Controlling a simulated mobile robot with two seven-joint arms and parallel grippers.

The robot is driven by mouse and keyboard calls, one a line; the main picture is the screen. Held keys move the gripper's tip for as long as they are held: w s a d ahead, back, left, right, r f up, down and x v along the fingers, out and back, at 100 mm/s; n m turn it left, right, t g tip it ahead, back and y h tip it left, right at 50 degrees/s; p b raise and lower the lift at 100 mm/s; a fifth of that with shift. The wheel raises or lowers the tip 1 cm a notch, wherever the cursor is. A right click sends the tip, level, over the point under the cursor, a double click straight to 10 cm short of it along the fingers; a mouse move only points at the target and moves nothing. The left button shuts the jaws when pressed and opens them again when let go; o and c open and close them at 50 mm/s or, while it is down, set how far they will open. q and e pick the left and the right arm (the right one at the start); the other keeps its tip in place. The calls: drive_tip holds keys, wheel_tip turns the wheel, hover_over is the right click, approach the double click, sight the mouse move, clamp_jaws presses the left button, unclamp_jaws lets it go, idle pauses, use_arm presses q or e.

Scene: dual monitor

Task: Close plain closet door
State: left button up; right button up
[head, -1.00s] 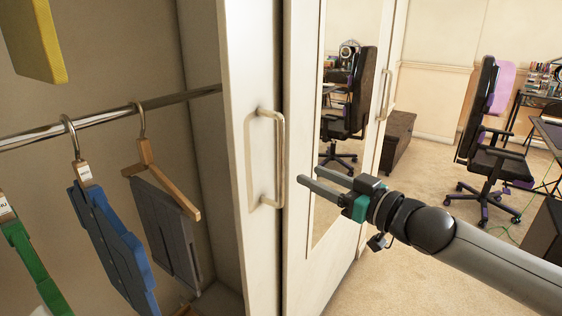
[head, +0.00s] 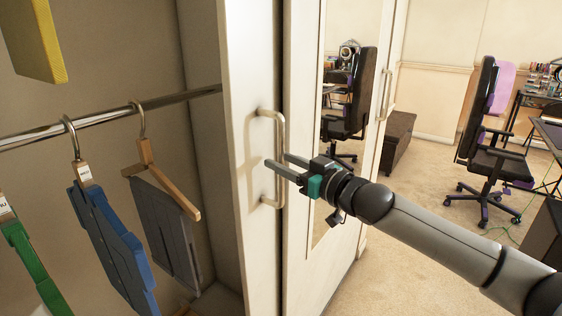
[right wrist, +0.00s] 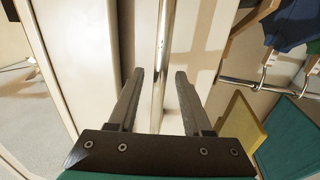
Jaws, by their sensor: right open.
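The plain closet door (head: 246,200) stands open in the middle of the head view, beside the open closet interior. Its vertical metal bar handle (head: 281,132) is mounted on the pale panel. My right gripper (head: 279,161) is open at the handle's lower half, with one finger on each side of the bar as seen. In the right wrist view the handle bar (right wrist: 163,50) runs between the two open fingers, and no finger is seen closed on it. My left gripper is not in view.
A second closet door with a mirror (head: 346,100) stands to the right. Hung clothes (head: 113,235) on a metal rail (head: 182,97) fill the left. An office chair (head: 490,150) stands at the far right, with open carpet (head: 420,215) before it.

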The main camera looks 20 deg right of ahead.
drive_tip(key=shift+w+a, duration=0.25)
drive_tip(key=shift+w, duration=0.15)
drive_tip(key=shift+c, duration=0.3)
clamp_jaws()
idle(1.0)
